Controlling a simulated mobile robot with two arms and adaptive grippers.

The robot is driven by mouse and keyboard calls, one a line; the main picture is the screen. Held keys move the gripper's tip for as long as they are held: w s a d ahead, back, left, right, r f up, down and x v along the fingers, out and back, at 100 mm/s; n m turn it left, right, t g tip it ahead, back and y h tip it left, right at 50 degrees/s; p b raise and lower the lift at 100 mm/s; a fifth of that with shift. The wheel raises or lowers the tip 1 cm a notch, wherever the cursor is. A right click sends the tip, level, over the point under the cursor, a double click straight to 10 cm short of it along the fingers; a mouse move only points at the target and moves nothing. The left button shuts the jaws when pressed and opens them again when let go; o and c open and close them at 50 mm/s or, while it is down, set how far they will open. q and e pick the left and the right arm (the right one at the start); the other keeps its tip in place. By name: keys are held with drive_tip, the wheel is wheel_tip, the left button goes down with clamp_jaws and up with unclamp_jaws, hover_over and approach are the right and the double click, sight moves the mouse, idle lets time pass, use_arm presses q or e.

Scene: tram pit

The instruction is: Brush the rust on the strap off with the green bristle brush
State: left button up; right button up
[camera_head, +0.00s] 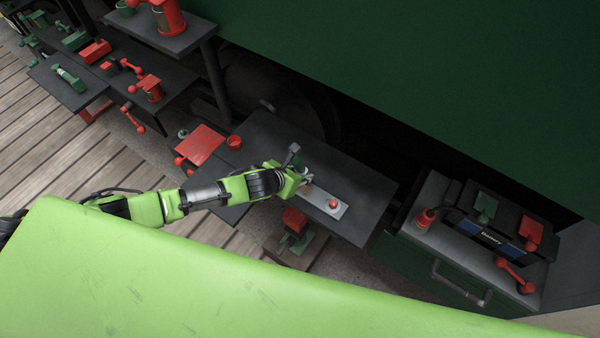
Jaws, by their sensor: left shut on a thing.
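A flat grey metal strap (318,199) lies on a dark table, with a small red knob-like piece (333,204) on its right end. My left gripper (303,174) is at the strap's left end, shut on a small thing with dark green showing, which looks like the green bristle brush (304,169). The gripper mostly hides the brush, and I cannot tell whether its bristles touch the strap. Any rust under the gripper is hidden or too small to tell. My right gripper is not in view.
The dark table (365,190) has bare room right of the strap. A red plate (200,145) and a red cup (234,142) are to the left. A dark green wall rises behind. Other benches hold red and green tools.

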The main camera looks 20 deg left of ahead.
use_arm(q)
drive_tip(key=shift+f, duration=0.3)
drive_tip(key=shift+f+b, duration=0.3)
drive_tip(key=shift+b, duration=0.1)
drive_tip(key=shift+s+a+r+p, duration=0.15)
drive_tip(key=shift+s+a+p, duration=0.1)
drive_tip(key=shift+s+p, duration=0.45)
drive_tip(key=shift+s+a+f, duration=0.1)
drive_tip(key=shift+s+a, duration=0.05)
drive_tip(key=shift+s, duration=0.25)
drive_tip(key=shift+s+a+f, duration=0.1)
drive_tip(key=shift+s+a, duration=0.05)
drive_tip(key=shift+s, duration=0.25)
drive_tip(key=shift+s+a+p, duration=0.25)
drive_tip(key=shift+s+p, duration=0.3)
drive_tip(key=shift+s, duration=0.15)
drive_tip(key=shift+s+a+p, duration=0.25)
drive_tip(key=shift+s+p, duration=0.25)
drive_tip(key=shift+s, duration=0.3)
drive_tip(key=shift+f, duration=0.25)
